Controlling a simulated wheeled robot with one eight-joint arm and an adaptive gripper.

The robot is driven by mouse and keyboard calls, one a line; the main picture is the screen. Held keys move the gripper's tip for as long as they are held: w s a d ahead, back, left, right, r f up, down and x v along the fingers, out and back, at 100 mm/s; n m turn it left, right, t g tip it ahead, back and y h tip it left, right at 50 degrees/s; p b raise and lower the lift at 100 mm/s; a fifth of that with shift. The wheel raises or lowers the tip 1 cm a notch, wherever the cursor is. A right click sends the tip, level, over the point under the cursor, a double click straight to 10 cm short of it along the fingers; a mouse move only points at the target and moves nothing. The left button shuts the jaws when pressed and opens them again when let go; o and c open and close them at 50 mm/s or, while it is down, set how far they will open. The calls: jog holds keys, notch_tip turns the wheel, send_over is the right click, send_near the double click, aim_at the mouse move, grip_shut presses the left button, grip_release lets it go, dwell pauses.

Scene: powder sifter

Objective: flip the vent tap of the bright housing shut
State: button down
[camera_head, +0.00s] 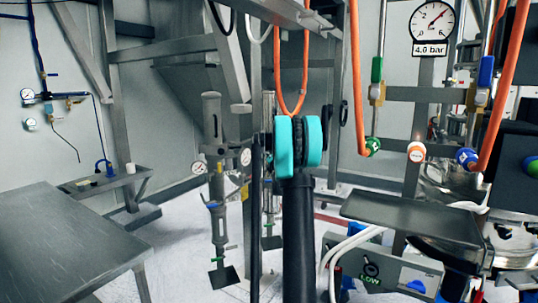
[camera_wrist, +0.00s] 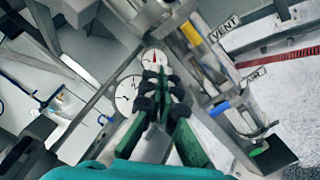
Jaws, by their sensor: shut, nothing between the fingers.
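In the wrist view my gripper (camera_wrist: 160,76) is shut and empty, its dark fingertips in front of two round white gauges. Whether that handle is turned open or shut I cannot tell. The fingertips look apart from it. In the head view a grey metal housing (camera_head: 212,120) hangs upright left of my arm. A second metal housing (camera_head: 268,110) is behind, partly hidden by my arm. I cannot tell for sure which is the bright one. My gripper is hidden there.
A blue handle (camera_wrist: 220,108) and a lower green handle (camera_wrist: 258,150) stick out right of my gripper. A steel table (camera_head: 60,240) fills the lower left of the head view. Orange hoses and a steel frame crowd the right. Pale floor shows around the housings.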

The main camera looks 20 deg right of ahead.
jog(key=shift+s+a, duration=0.2)
jog(key=shift+s, duration=1.05)
